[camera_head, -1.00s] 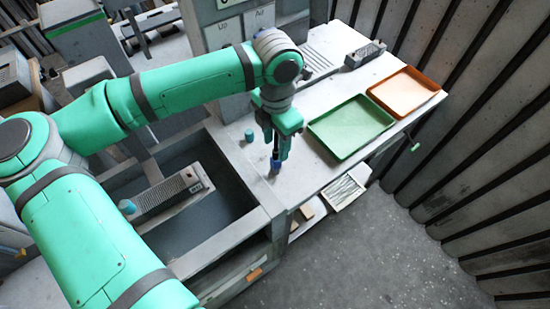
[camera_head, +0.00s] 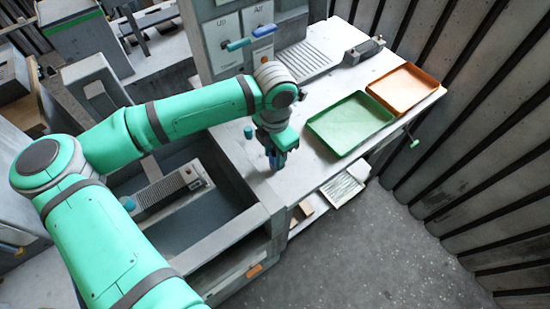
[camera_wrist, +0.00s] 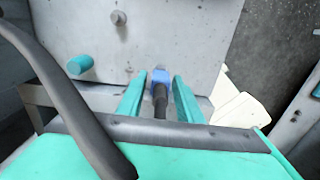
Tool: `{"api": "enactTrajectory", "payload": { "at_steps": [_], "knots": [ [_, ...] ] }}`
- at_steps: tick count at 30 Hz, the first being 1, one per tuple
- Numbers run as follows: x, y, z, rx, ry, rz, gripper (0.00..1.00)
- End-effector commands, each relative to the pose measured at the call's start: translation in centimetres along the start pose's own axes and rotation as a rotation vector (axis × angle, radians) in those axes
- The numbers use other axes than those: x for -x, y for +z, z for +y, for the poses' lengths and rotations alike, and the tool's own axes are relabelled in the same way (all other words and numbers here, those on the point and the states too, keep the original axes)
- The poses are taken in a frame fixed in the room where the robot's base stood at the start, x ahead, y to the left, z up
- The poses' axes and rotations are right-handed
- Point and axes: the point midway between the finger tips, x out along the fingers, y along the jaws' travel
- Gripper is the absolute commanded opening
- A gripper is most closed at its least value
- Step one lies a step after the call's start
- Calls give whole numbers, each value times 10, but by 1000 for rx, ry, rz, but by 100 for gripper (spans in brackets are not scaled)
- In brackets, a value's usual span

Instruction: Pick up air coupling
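The air coupling (camera_wrist: 160,76) looks like a small blue piece with a dark cylindrical part below it in the wrist view. It stands on the pale bench top, between the two fingers of my gripper (camera_wrist: 159,88). The fingers are parallel and spread, with a visible gap on each side of the coupling. In the head view my gripper (camera_head: 277,162) is low at the near edge of the bench, and the blue of the coupling is mostly hidden among the fingers.
A teal cylinder (camera_head: 248,132) stands on the bench left of my gripper; it also shows in the wrist view (camera_wrist: 80,64). A green tray (camera_head: 350,124) and an orange tray (camera_head: 404,88) lie to the right. A sunken basin (camera_head: 215,220) is at left.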

Motion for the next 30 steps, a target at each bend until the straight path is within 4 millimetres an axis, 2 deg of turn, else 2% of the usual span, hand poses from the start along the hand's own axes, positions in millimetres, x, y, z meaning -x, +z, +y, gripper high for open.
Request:
{"api": "enactTrajectory", "payload": {
  "at_steps": [1,3,4,17,23,30],
  "knots": [
    [0,0,0,0,0,0,19],
    [0,0,0,0,0,0,2],
    [0,0,0,0,0,0,0],
    [7,0,0,0,0,-1,0],
    [30,0,1,0,3,-1,0],
    [76,-14,-34,-2,5,0,0]
  ]
}}
